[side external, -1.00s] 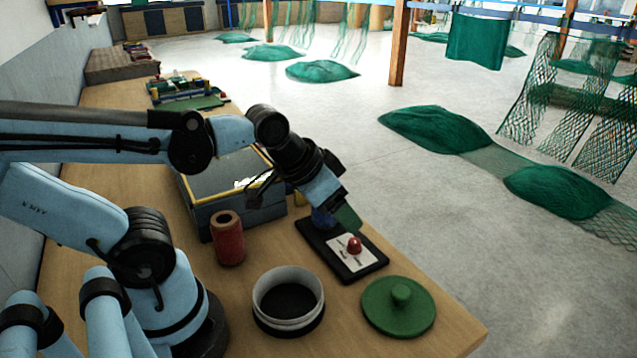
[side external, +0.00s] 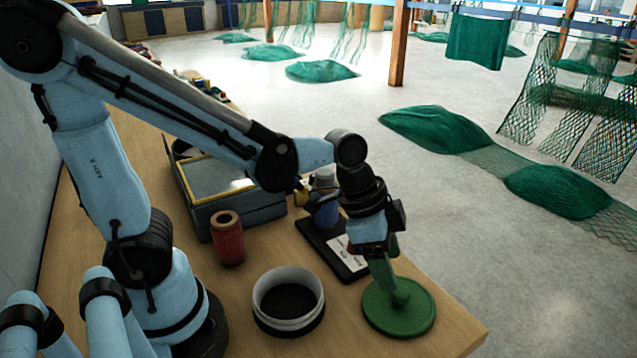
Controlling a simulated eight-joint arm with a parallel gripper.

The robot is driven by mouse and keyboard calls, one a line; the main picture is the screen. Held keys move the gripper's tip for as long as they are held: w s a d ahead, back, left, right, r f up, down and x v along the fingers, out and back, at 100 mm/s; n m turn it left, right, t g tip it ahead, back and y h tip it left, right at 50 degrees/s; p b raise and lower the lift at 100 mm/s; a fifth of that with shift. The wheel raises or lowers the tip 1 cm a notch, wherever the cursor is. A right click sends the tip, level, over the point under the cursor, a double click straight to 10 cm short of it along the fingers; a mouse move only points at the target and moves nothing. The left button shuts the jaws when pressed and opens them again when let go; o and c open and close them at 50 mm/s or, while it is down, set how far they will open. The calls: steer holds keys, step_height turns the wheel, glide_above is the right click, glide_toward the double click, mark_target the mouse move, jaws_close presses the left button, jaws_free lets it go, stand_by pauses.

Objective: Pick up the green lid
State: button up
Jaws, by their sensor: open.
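The green lid (side external: 410,321) is a round disc with a knob in its middle, lying flat on the wooden bench near the front right corner. My gripper (side external: 394,292) points down over the lid, with its green fingers at the knob. The fingers partly hide the knob and the back of the lid. My gripper is open; I cannot tell whether a finger touches the knob.
A white and black round pot (side external: 289,299) stands open left of the lid. A red spool (side external: 228,240) and a grey box (side external: 206,208) are farther left. The bench edge is close on the right.

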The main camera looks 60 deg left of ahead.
mark_target(401, 292)
steer(key=shift+x, duration=1)
steer(key=shift+w+a+x, duration=0.1)
steer(key=shift+w+x, duration=0.05)
steer(key=shift+x, duration=0.7)
steer(key=shift+w+a+x, duration=0.15)
steer(key=shift+x, duration=1.5)
steer(key=c, duration=1.1)
steer(key=shift+r, duration=0.15)
